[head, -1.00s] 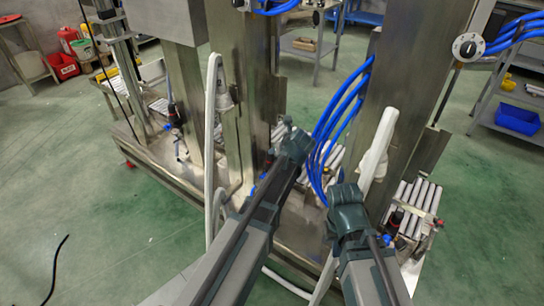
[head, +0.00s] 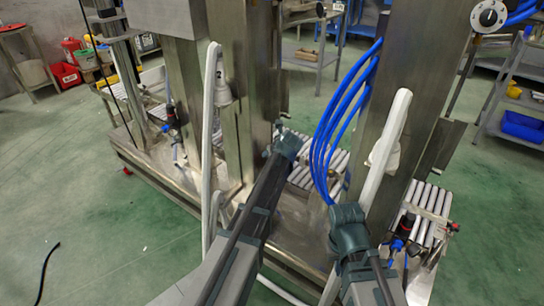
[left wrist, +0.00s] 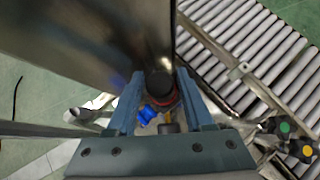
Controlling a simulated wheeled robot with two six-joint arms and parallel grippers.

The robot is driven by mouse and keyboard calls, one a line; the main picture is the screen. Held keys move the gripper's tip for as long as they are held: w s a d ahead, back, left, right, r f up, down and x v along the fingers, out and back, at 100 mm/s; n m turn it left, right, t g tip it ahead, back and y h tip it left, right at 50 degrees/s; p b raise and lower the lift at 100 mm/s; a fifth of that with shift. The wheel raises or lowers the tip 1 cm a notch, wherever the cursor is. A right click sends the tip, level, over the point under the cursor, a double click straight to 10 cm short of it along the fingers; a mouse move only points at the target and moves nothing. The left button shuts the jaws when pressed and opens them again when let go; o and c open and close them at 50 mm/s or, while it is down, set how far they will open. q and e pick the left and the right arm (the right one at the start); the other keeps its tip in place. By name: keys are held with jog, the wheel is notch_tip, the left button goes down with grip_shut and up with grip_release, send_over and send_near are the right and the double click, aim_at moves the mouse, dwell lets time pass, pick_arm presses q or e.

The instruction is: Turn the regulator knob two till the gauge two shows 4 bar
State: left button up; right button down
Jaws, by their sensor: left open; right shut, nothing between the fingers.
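In the left wrist view, a black knob with a red ring (left wrist: 160,84) sits between the blue fingers of my left gripper (left wrist: 159,76). The gripper is open around it; I cannot tell if a finger touches it. Blue fittings (left wrist: 149,112) show below the knob. In the head view, my left forearm hides this spot. My right gripper (head: 348,215) is shut and empty, left of the right column; its fingers are hard to make out. No gauge reading can be made out.
A steel column (left wrist: 100,35) stands close beside the left gripper. Roller conveyors (head: 425,205) lie behind.

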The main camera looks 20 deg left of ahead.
pick_arm(q)
jog(key=shift+c, duration=0.2)
grip_shut()
jog(key=shift+n, duration=0.3)
